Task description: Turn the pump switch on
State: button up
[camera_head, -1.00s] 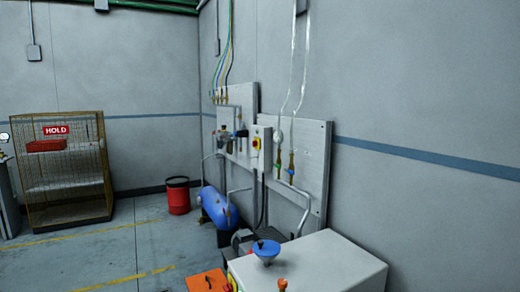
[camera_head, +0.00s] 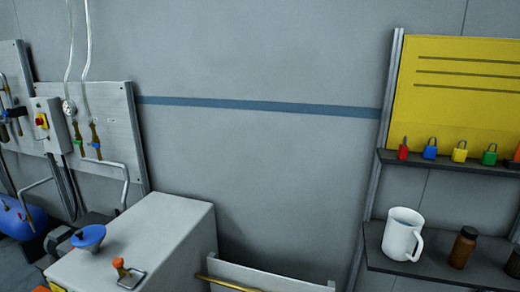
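A grey switch box (camera_head: 50,127) is mounted on the wall panel at the left. On its front is a red and yellow rotary switch (camera_head: 41,121), likely the pump switch; its on or off position is too small to tell. A blue tank (camera_head: 20,219), partly cut off, lies low at the left edge below the panel. My gripper is not in view.
A grey cabinet (camera_head: 160,240) with a blue funnel (camera_head: 88,236) and an orange knob (camera_head: 119,264) stands in front of the panel. At the right, a shelf (camera_head: 440,268) holds a white mug (camera_head: 402,234) and brown bottles. Padlocks (camera_head: 459,152) line the ledge above.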

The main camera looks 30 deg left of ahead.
aim_at(38, 121)
jog(key=k+j+u, duration=0.1)
jog(key=k+j, duration=0.4)
jog(key=k+j+u, duration=0.15)
jog(key=k+j, duration=0.3)
jog(key=j, duration=0.2)
jog(key=k+j+u, duration=0.1)
jog(key=j+u, duration=0.15)
jog(key=j, duration=1.15)
jog(key=j+u, duration=0.25)
jog(key=j, duration=1.15)
jog(key=i+j+u, duration=0.1)
jog(key=j, duration=0.65)
jog(key=i+j+u, duration=0.15)
jog(key=j, duration=0.2)
jog(key=i+j, duration=0.1)
jog(key=j, duration=0.3)
jog(key=i+j+u, duration=0.15)
jog(key=i, duration=0.25)
jog(key=i+j+u, duration=0.15)
jog(key=i, duration=0.6)
